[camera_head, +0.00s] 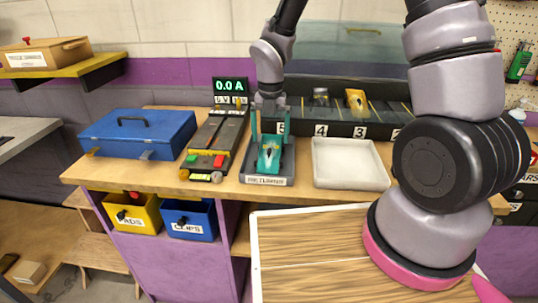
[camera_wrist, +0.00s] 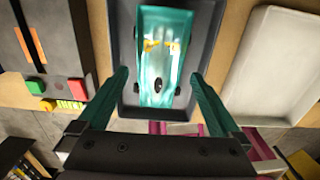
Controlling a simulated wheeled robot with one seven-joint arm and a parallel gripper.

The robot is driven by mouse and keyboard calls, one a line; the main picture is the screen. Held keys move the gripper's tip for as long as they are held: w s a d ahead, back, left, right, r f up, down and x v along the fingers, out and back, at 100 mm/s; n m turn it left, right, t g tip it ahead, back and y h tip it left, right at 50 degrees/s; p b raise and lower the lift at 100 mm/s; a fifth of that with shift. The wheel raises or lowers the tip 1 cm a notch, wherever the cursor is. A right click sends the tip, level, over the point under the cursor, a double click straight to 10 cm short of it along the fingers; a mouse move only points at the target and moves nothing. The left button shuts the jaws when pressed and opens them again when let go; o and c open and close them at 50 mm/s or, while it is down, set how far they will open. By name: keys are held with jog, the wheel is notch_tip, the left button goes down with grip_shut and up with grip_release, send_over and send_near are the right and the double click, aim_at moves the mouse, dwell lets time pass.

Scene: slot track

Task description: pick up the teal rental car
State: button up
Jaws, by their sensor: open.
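The teal car (camera_head: 269,155) sits in a dark grey labelled tray (camera_head: 283,173) on the workbench. In the wrist view the teal car (camera_wrist: 163,57) has yellow marks and lies in the tray (camera_wrist: 126,66), its near end towards my gripper. My gripper (camera_head: 270,137) is above the tray, pointing down, with teal fingers. In the wrist view my gripper (camera_wrist: 160,85) is open, with one finger to each side of the car and gaps between. The head view does not show clearly how far the fingertips are above the tray floor.
A white empty tray (camera_head: 349,163) stands right of the car's tray. A meter unit with red and green buttons (camera_head: 213,143) and a blue toolbox (camera_head: 137,134) stand to the left. Behind is a numbered slot rack (camera_head: 341,129) with a yellow car (camera_head: 356,101).

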aim_at(270, 146)
notch_tip(270, 146, down, 5)
jog(key=shift+s+r, duration=0.1)
